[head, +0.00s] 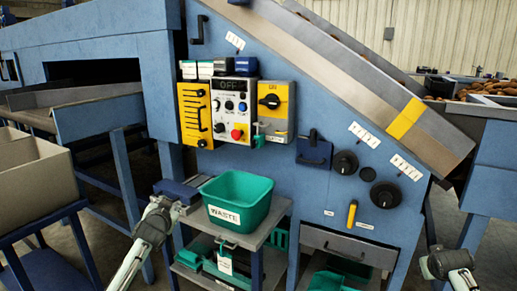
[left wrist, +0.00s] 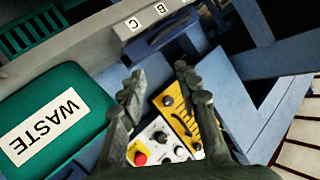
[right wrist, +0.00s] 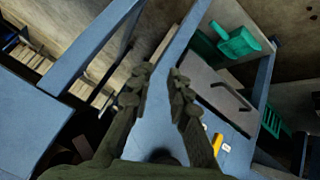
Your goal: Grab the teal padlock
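A small teal padlock (head: 259,136) hangs at the lower left of the yellow-and-grey switch box (head: 276,108) on the blue machine's face. I cannot make it out in either wrist view. My left gripper (head: 163,205) is below and left of the control panel, beside the teal waste bin (head: 235,197). In the left wrist view its fingers (left wrist: 160,72) are apart with nothing between them. My right gripper (head: 450,262) is low at the far right, well away from the padlock. In the right wrist view its fingers (right wrist: 159,74) are apart and empty.
The control panel (head: 233,110) and a yellow box (head: 195,115) sit left of the switch box. The waste bin stands on a grey shelf below them. A blue latch plate (head: 314,152) and black knobs (head: 345,162) stick out to the right. A tan crate (head: 32,175) is at left.

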